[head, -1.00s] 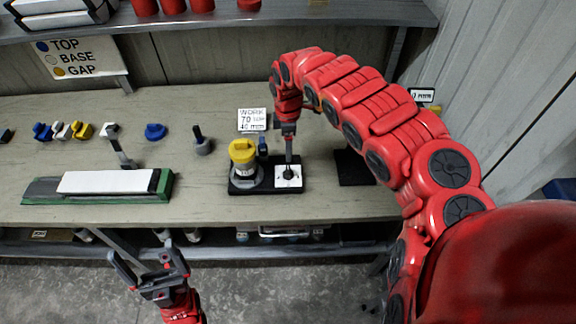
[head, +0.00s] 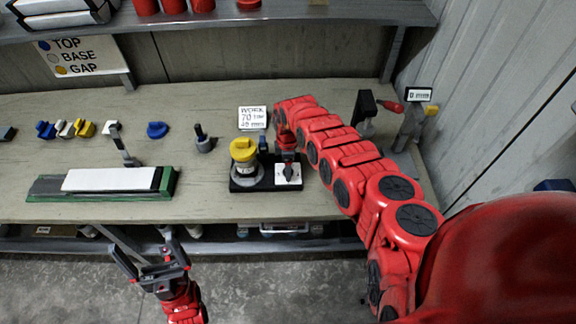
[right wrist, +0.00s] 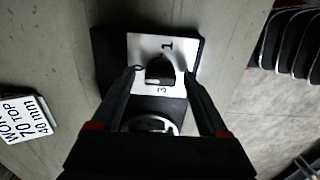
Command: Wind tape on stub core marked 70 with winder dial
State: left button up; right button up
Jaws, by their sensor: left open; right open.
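The winder (head: 240,184) is a black base on the bench with a white dial plate (head: 292,183) at its right end. A yellow-topped core piece (head: 243,151) sits on its round grey holder. My left gripper (head: 150,262) is open and empty in front of the bench.
A card reading "WORK 70 TOP 40 mm" (head: 252,118) stands behind the winder. A white strip on a green tray (head: 40,197), blue, yellow and white pieces, and a dark post (head: 203,141) are to the left. A black clamp-like stand (head: 366,112) is at the right.

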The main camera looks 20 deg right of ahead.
grip_shut()
dwell(0.4)
jog(key=shift+m, duration=0.3)
